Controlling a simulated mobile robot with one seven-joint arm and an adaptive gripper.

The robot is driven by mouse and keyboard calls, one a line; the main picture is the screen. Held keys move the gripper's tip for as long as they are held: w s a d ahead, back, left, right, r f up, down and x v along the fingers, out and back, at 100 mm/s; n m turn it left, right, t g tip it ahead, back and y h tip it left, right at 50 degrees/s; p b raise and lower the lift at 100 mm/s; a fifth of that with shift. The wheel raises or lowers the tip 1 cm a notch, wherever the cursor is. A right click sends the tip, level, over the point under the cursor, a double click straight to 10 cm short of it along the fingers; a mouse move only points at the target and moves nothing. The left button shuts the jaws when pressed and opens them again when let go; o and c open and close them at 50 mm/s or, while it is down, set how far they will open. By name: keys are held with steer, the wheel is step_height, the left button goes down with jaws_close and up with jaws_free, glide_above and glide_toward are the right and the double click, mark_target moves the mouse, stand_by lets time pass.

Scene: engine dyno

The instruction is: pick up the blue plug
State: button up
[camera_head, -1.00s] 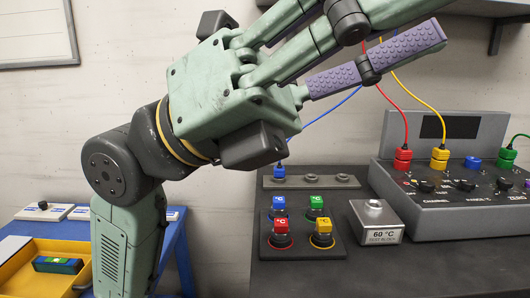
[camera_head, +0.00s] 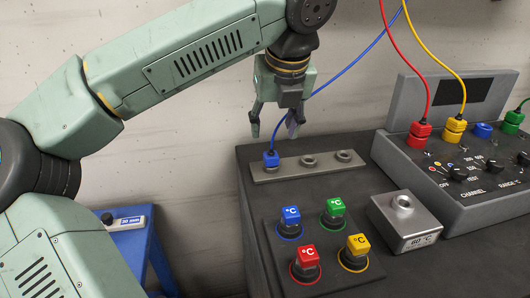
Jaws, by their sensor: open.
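A blue plug (camera_head: 271,159) with a blue cable stands upright in the left end of a grey holder strip (camera_head: 318,171) on the dark bench top. The cable rises from it up and to the right, passing by my gripper. The right finger partly overlaps the cable's path.
Blue, green, red and yellow °C connectors (camera_head: 334,210) stand on a dark panel in front. A metal 60 °C block (camera_head: 406,222) is to the right. The instrument box (camera_head: 448,195) carries red, yellow and green cabled plugs and a blue port (camera_head: 483,130).

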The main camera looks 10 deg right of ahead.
mark_target(272, 154)
steer(key=p+x, duration=0.2)
steer(key=x, duration=0.7)
steer(key=shift+s+d+f, duration=0.15)
steer(key=shift+d, duration=0.05)
steer(key=shift+c, duration=0.3)
steer(key=c, duration=0.9)
